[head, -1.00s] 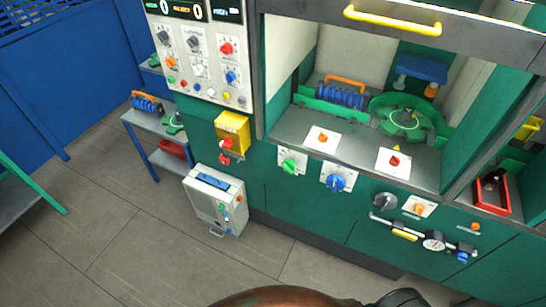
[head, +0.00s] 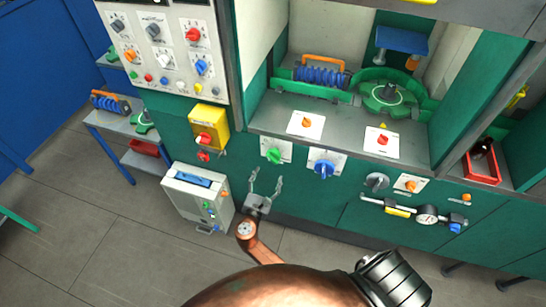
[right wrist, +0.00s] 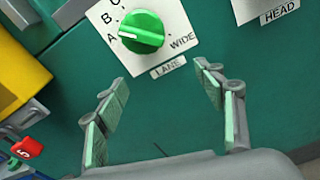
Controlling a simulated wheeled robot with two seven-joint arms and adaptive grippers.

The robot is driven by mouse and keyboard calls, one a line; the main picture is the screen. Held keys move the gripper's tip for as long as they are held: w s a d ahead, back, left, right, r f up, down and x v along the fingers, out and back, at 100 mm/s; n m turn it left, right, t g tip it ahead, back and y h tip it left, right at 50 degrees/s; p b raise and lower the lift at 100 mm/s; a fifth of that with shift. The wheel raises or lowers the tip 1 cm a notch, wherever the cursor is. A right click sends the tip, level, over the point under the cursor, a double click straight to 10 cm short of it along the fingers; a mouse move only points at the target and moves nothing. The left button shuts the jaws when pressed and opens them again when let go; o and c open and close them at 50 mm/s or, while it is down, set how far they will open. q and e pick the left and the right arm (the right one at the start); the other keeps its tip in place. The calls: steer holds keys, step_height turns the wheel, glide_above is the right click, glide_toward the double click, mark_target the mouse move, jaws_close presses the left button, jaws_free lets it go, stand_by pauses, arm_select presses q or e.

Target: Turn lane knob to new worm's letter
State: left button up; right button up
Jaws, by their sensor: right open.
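The green lane knob (head: 274,156) sits on a white plate on the green front panel. In the right wrist view the lane knob (right wrist: 142,32) has a white mark at its left end, towards the letter A; B, part of another letter and WIDE also show. My right gripper (head: 266,184) is open and empty, just below the knob and apart from it. In the right wrist view its fingers (right wrist: 160,80) are spread below the LANE label. A blue worm with an orange handle (head: 322,76) lies in the bay; its letter is not readable. My left gripper is out of view.
Right of the lane knob is a blue knob (head: 324,168), labelled HEAD in the wrist view. A yellow box with a red knob (head: 208,127) is at its left. Another blue worm (head: 110,104) lies on the side shelf. A grey case (head: 198,197) stands on the floor.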

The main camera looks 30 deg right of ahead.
mark_target(271, 159)
steer(key=shift+h, duration=0.7)
step_height(271, 159, up, 5)
steer(key=shift+f, duration=0.15)
steer(key=x, duration=0.6)
steer(key=shift+a+r, duration=0.1)
steer(key=shift+r, duration=0.1)
steer(key=shift+w+d, duration=0.4)
steer(key=shift+d, duration=0.1)
steer(key=shift+w+d, duration=0.1)
steer(key=shift+d, duration=0.05)
steer(key=shift+f, duration=0.1)
steer(key=c, duration=1.1)
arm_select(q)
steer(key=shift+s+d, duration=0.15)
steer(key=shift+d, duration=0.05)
arm_select(e)
steer(key=shift+c, duration=0.3)
